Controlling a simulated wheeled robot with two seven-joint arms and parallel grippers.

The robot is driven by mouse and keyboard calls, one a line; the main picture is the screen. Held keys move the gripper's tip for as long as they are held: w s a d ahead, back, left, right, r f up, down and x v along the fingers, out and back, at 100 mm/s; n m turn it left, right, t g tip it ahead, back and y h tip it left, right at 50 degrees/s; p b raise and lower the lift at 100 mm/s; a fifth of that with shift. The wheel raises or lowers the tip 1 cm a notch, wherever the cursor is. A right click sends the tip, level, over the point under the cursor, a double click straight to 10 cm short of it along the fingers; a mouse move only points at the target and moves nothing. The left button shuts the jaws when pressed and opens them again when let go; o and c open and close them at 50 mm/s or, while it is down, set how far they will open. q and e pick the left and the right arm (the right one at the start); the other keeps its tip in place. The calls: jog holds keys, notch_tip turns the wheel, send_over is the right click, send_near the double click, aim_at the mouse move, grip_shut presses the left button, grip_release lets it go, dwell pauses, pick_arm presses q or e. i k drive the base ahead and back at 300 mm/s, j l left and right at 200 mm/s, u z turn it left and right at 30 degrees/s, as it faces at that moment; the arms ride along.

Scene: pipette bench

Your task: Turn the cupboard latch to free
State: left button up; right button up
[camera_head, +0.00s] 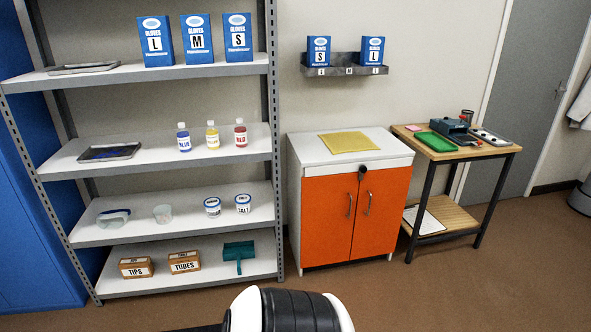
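The orange cupboard (335,215) with a white top stands right of the shelf rack. Its two doors look closed, each with a vertical metal handle near the middle seam. The latch (363,169) is a small black round piece at the top of the seam, with a short dark part pointing down. It is too small to tell exactly how it is turned. Neither of my grippers shows. A black and white part of my own body is at the bottom edge, away from the cupboard.
A yellow mat (349,143) lies on the cupboard top. A metal shelf rack (272,130) with bottles, tubs and boxes stands to the left. A wooden bench (455,154) stands close on the right. The brown floor (400,300) before the cupboard is clear.

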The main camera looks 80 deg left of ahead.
aim_at(363, 169)
jog(key=u, duration=2.15)
jog(key=i+u, duration=0.2)
jog(key=i+l, duration=0.05)
